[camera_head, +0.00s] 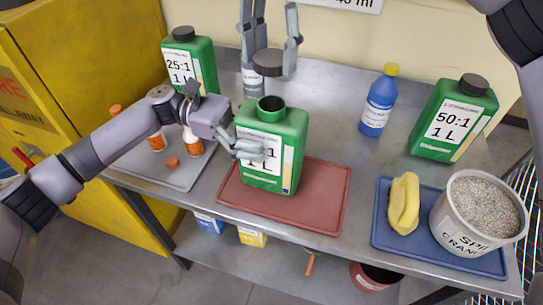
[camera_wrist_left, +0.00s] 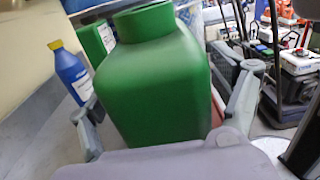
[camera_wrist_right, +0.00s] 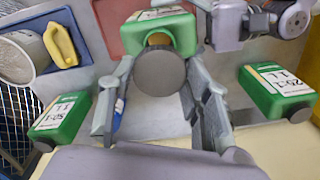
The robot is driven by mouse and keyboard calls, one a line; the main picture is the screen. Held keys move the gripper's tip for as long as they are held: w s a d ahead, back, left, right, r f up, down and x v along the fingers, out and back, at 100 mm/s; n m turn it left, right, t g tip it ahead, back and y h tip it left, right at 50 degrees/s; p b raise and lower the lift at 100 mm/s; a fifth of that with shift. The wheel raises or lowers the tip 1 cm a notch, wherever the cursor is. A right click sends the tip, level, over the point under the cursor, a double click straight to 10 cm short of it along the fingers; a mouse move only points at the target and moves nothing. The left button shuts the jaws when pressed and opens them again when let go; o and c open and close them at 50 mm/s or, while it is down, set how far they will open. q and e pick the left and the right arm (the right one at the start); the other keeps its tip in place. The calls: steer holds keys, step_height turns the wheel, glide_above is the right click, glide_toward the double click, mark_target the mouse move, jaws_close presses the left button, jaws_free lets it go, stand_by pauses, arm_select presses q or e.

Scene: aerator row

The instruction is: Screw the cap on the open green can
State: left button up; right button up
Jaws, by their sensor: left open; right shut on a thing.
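The open green can (camera_head: 273,165) stands upright on a red tray (camera_head: 318,205), its round mouth (camera_head: 271,104) uncovered. My left gripper (camera_head: 247,147) is open at the can's left side. In the left wrist view the can (camera_wrist_left: 160,85) stands between the spread fingers of my left gripper (camera_wrist_left: 165,115). My right gripper (camera_head: 270,45) is shut on a dark round cap (camera_head: 268,62) and holds it behind and above the mouth, apart from it. In the right wrist view the cap (camera_wrist_right: 158,77) hides part of the mouth.
Capped green cans stand at back left (camera_head: 190,58) and right (camera_head: 453,120). A blue bottle (camera_head: 378,103) stands between. A grey tray (camera_head: 185,182) lies left.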

arm_select(q)
steer(key=shift+c, duration=0.6)
steer(key=c, duration=1.6)
arm_select(e)
steer(key=shift+f, duration=2.5)
